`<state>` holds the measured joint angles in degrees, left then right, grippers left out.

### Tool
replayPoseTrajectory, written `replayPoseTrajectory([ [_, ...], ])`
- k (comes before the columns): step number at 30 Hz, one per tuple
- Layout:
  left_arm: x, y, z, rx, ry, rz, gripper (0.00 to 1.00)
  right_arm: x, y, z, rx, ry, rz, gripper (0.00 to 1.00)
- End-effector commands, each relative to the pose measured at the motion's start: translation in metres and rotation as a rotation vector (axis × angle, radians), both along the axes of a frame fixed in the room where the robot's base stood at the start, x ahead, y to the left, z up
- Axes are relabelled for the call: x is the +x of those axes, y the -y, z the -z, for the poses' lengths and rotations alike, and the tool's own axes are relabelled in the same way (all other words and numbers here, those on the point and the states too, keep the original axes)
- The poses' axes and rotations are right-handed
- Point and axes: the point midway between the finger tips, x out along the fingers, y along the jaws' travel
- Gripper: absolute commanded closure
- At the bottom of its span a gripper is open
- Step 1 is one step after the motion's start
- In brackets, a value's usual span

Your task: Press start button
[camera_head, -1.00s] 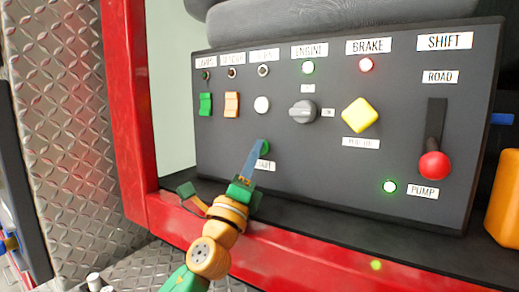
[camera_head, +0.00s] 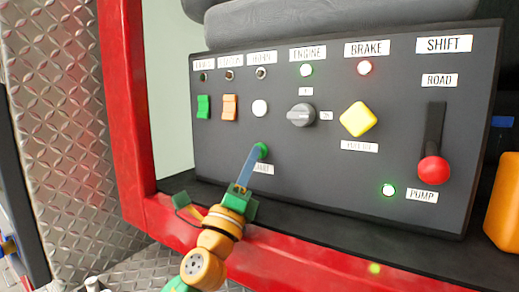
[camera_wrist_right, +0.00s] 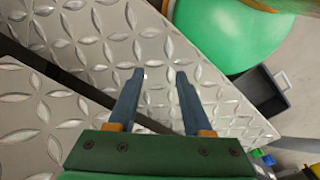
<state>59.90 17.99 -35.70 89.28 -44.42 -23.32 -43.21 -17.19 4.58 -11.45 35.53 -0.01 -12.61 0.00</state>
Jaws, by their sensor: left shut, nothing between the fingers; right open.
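The green start button (camera_head: 262,150) is on the lower left part of the dark control panel (camera_head: 300,175), above a small white label that is partly hidden. My left gripper (camera_head: 254,150) is shut and empty. Its blue fingertips are at the button's left side and cover part of it; I cannot tell whether they touch it or how far it is pushed in. My right gripper (camera_wrist_right: 160,75) is open and empty in the right wrist view, over diamond-plate metal.
The panel also has a grey engine knob (camera_head: 301,115), a yellow brake knob (camera_head: 359,119) and a red shift lever (camera_head: 433,170) at the PUMP end. Green engine and pump lights and a red brake light are lit. A red frame (camera_head: 300,262) runs below and left of the panel.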

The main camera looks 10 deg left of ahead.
Motion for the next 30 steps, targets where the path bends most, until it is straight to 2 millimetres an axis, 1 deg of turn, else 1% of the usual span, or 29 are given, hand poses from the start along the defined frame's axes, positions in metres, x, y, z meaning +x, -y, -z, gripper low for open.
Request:
replayPoseTrajectory([
  [8,-0.001,0.0,0.0,0.0,0.001,0.0,1.0,0.0,0.0,0.0,0.0,0.0,0.0,0.5],
  [11,-0.004,-0.002,-0.001,0.0,0.0,0.0,1.0,0.0,0.0,-0.004,0.0,0.0,0.0,0.5],
  [18,-0.026,-0.011,-0.003,0.001,0.001,0.001,1.0,0.0,0.0,-0.018,0.0,0.0,0.0,0.5],
  [24,-0.043,-0.018,-0.002,0.0,0.001,0.0,1.0,0.0,0.0,-0.024,0.001,0.0,0.0,0.5],
  [30,-0.048,-0.019,0.0,-0.001,0.002,0.001,1.0,0.0,0.0,-0.024,0.001,0.0,0.0,0.5],
])
